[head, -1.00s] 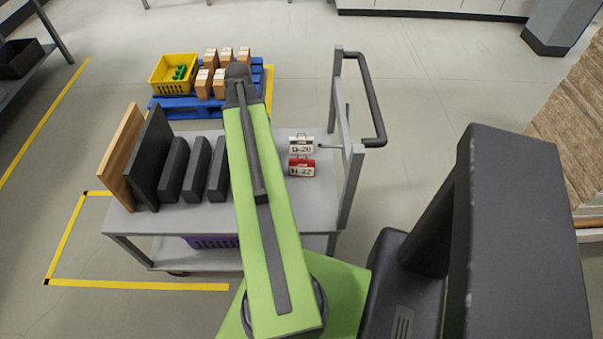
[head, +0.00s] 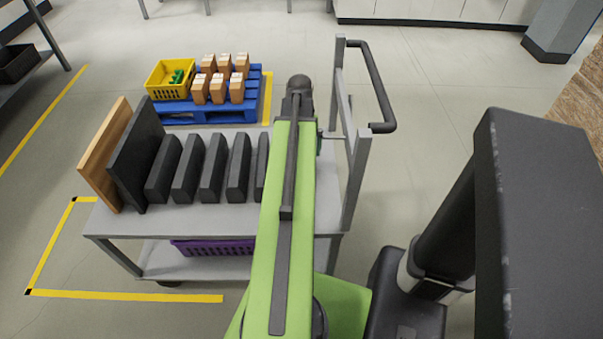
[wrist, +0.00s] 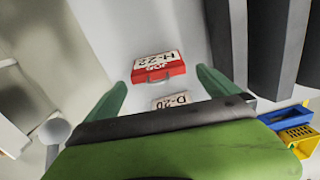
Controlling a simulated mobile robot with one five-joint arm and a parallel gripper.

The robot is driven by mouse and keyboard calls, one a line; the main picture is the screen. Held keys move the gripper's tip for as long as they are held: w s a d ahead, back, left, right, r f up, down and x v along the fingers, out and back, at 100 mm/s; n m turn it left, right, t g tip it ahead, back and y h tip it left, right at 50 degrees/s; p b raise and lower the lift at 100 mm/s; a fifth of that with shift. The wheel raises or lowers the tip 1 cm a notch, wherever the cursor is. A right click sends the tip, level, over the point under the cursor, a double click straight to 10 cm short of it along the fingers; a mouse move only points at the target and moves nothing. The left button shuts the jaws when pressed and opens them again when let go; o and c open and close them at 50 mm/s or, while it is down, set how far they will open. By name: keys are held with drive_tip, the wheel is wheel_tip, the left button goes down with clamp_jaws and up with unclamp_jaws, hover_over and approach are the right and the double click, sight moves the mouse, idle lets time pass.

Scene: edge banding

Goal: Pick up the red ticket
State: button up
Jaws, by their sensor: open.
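The red ticket (wrist: 157,66), marked H-22 on a white face, shows upside down in the wrist view, lying on the grey cart top. My gripper (wrist: 161,76) is open, with one green finger on each side of the picture and the red ticket in line with the gap between them. I cannot tell how far above it the fingertips are. A white ticket (wrist: 170,101) marked D-20 lies nearer the gripper body, partly hidden by it. In the head view my arm hides both tickets.
The grey cart (head: 215,216) carries several dark panels (head: 187,170) and a wooden board (head: 104,155) on its left. The cart's handle (head: 375,88) rises at the right. Behind stand a blue pallet (head: 200,112) with boxes and a yellow bin (head: 168,84).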

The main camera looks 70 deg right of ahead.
wheel_tip(320, 180, down, 5)
drive_tip(key=b, duration=0.3)
drive_tip(key=shift+r, duration=0.3)
drive_tip(key=f+b, duration=0.5)
drive_tip(key=shift+d+f, duration=0.2)
drive_tip(key=shift+d, duration=0.15)
drive_tip(key=shift+r, duration=0.2)
drive_tip(key=c, duration=1)
